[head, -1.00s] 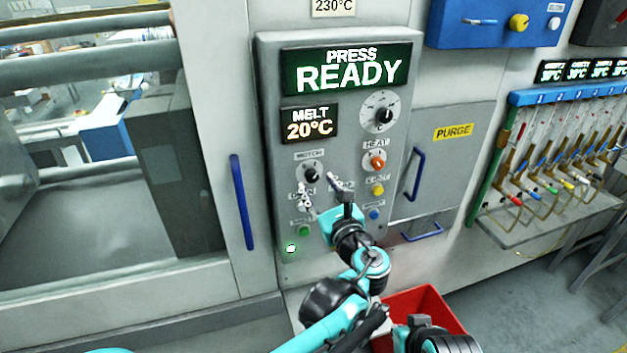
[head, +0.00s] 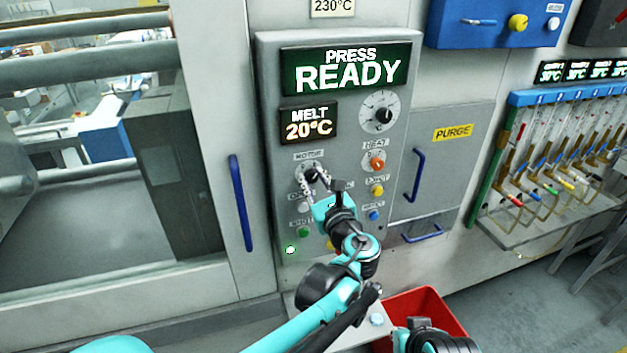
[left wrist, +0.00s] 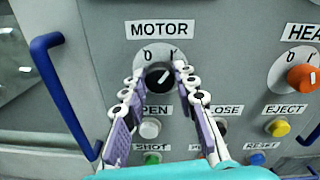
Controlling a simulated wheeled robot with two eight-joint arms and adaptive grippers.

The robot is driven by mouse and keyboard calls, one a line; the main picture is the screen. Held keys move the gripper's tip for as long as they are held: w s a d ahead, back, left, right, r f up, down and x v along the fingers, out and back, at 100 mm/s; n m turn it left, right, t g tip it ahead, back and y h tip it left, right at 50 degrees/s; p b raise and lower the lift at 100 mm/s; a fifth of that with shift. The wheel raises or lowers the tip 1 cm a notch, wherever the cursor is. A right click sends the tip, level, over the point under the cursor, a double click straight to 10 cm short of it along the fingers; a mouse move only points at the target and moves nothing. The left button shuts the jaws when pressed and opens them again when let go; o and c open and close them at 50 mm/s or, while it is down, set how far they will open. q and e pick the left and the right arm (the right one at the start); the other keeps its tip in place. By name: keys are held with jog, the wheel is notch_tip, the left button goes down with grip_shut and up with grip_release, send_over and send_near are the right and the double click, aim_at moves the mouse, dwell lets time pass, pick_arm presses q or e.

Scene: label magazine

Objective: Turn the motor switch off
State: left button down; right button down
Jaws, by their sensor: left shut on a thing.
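The motor switch (head: 309,174) is a black round knob under the MOTOR label on the grey control panel. In the left wrist view the knob (left wrist: 159,77) sits between a 0 mark at upper left and another mark at upper right. Its white pointer line tilts up and to the right, away from the 0. My left gripper (left wrist: 160,73) has one finger on each side of the knob and is shut on it. In the head view my left gripper (head: 316,184) partly covers the buttons below.
The orange heat knob (left wrist: 302,77) is to the right of the motor switch. Several coloured buttons, such as the yellow eject button (left wrist: 278,128), lie below. A blue door handle (head: 241,203) is left of the panel. A red bin (head: 425,303) stands below.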

pick_arm(q)
jog(key=n, duration=0.3)
jog(key=shift+p, duration=0.35)
jog(key=n, duration=0.3)
jog(key=shift+n+p, duration=0.3)
jog(key=shift+n, duration=0.1)
jog(key=n, duration=0.3)
jog(key=shift+n+p, duration=0.35)
jog(key=shift+n, duration=1.75)
jog(key=c, duration=1.2)
grip_release()
